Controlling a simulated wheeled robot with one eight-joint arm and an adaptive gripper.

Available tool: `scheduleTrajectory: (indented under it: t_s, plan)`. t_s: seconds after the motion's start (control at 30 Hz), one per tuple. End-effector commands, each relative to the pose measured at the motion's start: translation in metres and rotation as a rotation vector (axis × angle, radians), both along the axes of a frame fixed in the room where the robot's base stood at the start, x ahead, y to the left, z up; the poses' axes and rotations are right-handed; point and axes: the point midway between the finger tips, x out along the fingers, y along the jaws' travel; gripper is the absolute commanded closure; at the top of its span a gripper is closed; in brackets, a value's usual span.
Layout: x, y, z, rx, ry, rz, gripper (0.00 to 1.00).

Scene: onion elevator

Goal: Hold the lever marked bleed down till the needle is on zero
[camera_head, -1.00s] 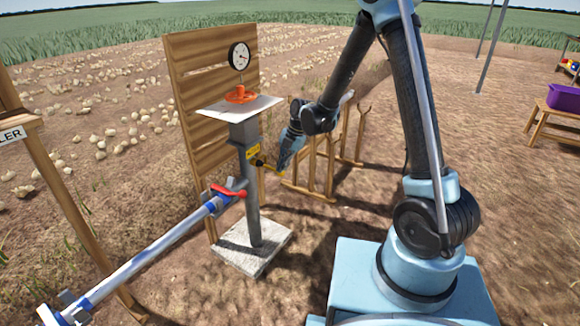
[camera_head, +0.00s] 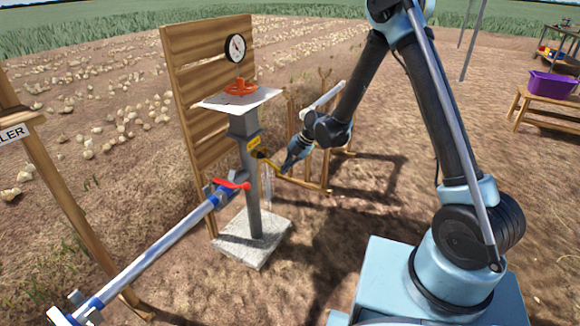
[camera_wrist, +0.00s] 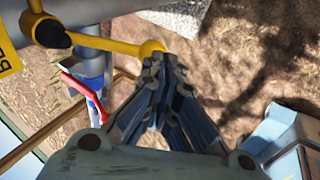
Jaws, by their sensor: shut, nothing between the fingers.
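The bleed lever (camera_head: 271,164) is a yellow bar with a round end, on the grey post (camera_head: 252,190) beside a yellow label (camera_head: 253,144). It slopes down to the right. In the wrist view the lever (camera_wrist: 105,42) runs to my fingertips. My gripper (camera_head: 285,170) is shut and empty at the lever's outer end; in the wrist view its tips (camera_wrist: 163,62) overlap the round end, apparently touching it. The round gauge (camera_head: 234,48) has a white face and dark needle; its numbers are too small to read. A thin pale streak (camera_head: 267,188) hangs below the lever's pivot.
An orange handwheel (camera_head: 240,87) sits on the post's white top plate. A blue-and-grey pipe (camera_head: 150,252) with a red lever (camera_head: 232,185) joins from the left. A slatted wooden board (camera_head: 205,130) stands behind. A wooden rack is just behind my gripper.

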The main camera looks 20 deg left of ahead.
Motion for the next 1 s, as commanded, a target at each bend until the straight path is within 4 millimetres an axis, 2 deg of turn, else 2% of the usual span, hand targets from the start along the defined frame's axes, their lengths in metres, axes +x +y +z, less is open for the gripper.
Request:
scheduleTrajectory:
  t_s: [0.3, 1.0]
  plan:
    - [-0.0047, 0.0064, -0.007, -0.001, -0.001, 0.008, 1.0]
    - [-0.0097, 0.0108, -0.0072, 0.001, 0.002, 0.017, 1.0]
